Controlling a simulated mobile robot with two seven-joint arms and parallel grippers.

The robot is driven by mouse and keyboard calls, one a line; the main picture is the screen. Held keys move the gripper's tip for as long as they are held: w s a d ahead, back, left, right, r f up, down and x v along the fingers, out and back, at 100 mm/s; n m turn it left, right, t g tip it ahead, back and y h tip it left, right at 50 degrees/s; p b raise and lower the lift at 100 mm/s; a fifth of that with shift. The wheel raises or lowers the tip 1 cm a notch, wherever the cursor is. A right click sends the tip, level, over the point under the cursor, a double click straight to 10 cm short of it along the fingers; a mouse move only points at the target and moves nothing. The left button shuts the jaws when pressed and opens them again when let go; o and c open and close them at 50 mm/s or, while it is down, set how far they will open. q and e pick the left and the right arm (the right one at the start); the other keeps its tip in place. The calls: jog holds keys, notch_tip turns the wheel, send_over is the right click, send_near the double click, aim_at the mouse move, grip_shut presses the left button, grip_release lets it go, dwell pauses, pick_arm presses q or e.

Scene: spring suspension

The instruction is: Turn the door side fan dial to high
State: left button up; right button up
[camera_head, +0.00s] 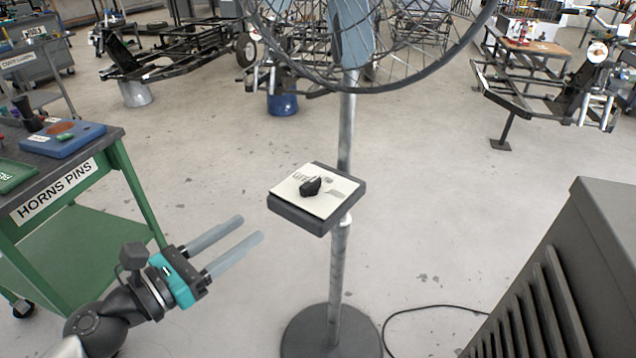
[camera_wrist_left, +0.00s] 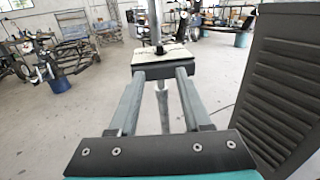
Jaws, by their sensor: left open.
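The fan dial is a small black knob (camera_head: 311,186) on a pale-faced control box (camera_head: 318,212) fixed to the pole of a standing fan (camera_head: 346,125). Lettering on the box face is too small to read, so I cannot tell the dial's setting. My left gripper (camera_head: 252,228) is open and empty, to the left of and below the box, apart from it. In the left wrist view the control box (camera_wrist_left: 163,58) lies beyond the two fingertips, and the fan pole (camera_wrist_left: 163,108) shows between the fingers. My right gripper is not in view.
A green cart (camera_head: 85,190) labelled HORNS PINS stands at the left. A large grey louvred cabinet (camera_head: 590,260) stands at the right front. The fan's round base (camera_head: 305,330) is on the floor, with a black cable (camera_head: 430,308) beside it.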

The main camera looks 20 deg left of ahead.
pick_arm(q)
jog(key=p, duration=0.2)
send_near(301, 192)
jog(key=p+x, duration=0.1)
jog(key=x, duration=0.8)
jog(key=shift+w+d+r+p, duration=0.15)
jog(key=shift+w+d+p, duration=0.1)
jog(key=shift+p, duration=0.1)
jog(key=shift+w+d, duration=0.3)
jog(key=shift+w, duration=0.25)
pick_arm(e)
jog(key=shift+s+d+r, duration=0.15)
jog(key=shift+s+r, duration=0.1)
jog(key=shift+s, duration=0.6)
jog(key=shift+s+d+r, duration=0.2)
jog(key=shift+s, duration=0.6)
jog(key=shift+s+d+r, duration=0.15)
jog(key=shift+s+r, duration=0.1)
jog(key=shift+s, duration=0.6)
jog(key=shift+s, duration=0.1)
pick_arm(q)
jog(key=c, duration=0.4)
grip_shut()
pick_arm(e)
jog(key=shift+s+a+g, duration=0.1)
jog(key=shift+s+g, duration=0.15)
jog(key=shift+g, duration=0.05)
